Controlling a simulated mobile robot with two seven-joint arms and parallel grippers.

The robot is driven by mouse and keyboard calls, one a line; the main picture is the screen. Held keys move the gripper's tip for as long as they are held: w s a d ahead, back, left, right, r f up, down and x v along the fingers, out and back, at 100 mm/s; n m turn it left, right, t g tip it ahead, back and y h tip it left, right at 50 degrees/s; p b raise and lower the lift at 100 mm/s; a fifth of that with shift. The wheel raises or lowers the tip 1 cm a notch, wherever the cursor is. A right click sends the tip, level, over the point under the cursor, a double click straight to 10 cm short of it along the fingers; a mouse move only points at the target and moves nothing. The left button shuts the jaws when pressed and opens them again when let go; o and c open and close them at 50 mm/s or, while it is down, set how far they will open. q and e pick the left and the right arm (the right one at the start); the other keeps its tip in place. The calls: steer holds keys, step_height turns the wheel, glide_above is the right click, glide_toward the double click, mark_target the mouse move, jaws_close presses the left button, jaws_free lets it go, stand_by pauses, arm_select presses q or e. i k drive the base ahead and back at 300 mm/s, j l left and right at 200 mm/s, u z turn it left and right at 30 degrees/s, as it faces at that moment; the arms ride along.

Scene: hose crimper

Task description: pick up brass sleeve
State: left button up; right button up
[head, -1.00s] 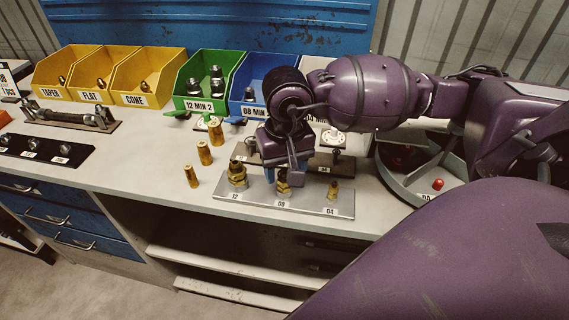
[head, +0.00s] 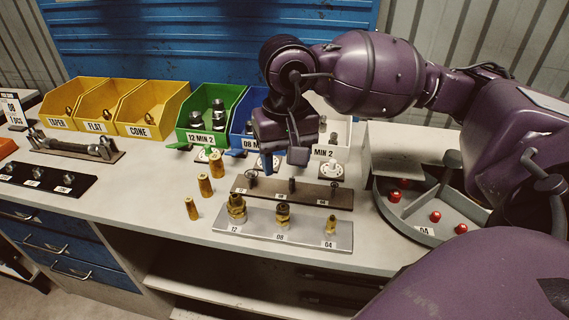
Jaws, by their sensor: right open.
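Three plain brass sleeves stand upright on the white bench left of the labelled plates: a larger one at the back (head: 216,165), a middle one (head: 205,186) and a thinner front one (head: 191,208). Brass fittings stand on the grey plate over labels 12 (head: 236,208), 08 (head: 282,216) and 04 (head: 330,225). My right gripper (head: 270,168) points down behind the dark plate, to the right of the back sleeve and apart from it. Its fingers are open, partly hidden by its own body, with no brass part seen between them. My left gripper is out of view.
A dark plate (head: 335,200) with small posts lies behind the grey plate (head: 300,238). Yellow (head: 150,112), green (head: 232,97) and blue bins line the back. A round divided tray (head: 440,212) with red pieces is at right.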

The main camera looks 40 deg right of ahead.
mark_target(205, 187)
steer(key=z, duration=1.05)
steer(key=k, duration=0.5)
